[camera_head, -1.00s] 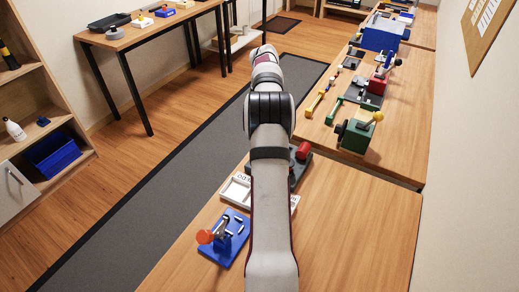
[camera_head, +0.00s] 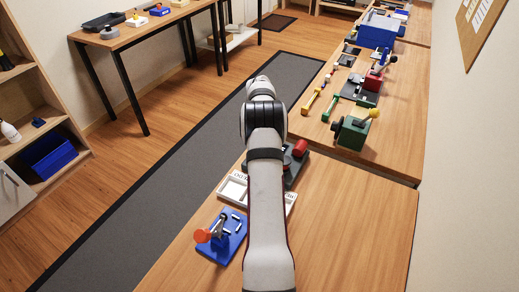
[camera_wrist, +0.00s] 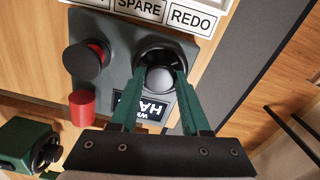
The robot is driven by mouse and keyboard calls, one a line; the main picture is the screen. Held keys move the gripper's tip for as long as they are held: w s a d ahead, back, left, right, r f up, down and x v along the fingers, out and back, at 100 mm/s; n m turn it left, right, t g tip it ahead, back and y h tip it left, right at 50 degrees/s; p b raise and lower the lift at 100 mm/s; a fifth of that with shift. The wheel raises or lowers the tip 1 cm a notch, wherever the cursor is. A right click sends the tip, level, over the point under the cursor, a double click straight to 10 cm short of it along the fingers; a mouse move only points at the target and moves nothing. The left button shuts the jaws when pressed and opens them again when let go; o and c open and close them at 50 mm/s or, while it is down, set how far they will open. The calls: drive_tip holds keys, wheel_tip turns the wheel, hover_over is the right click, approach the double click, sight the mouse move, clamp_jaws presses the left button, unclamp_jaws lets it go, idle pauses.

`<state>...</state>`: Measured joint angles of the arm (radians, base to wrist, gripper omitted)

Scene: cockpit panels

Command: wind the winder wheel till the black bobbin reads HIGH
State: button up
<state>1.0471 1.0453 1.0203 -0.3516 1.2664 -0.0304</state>
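A dark grey unit (camera_wrist: 120,42) fills the middle of the wrist view, with a partly hidden label reading "HA". On it are a black round part with red beneath (camera_wrist: 88,61) and a black ring (camera_wrist: 163,48) around a grey dome (camera_wrist: 160,79). I cannot tell which is the winder wheel or the bobbin, and no "HIGH" is legible. My gripper (camera_wrist: 160,73) has its two green fingers apart, with the dome between their tips; contact cannot be told. In the head view the unit (camera_head: 292,178) is mostly hidden behind my arm.
A white labelled tray (camera_wrist: 150,8) adjoins the unit. A red cylinder (camera_wrist: 82,107) stands beside the black part. A blue device with an orange knob (camera_head: 202,236) sits at the front left. A green box (camera_head: 352,135) is on the farther table. The table's right side is clear.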

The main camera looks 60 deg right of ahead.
clamp_jaws()
drive_tip(key=shift+m, duration=0.3)
drive_tip(key=m, duration=0.4)
drive_tip(key=shift+m, duration=2.3)
drive_tip(key=o, duration=0.8)
unclamp_jaws()
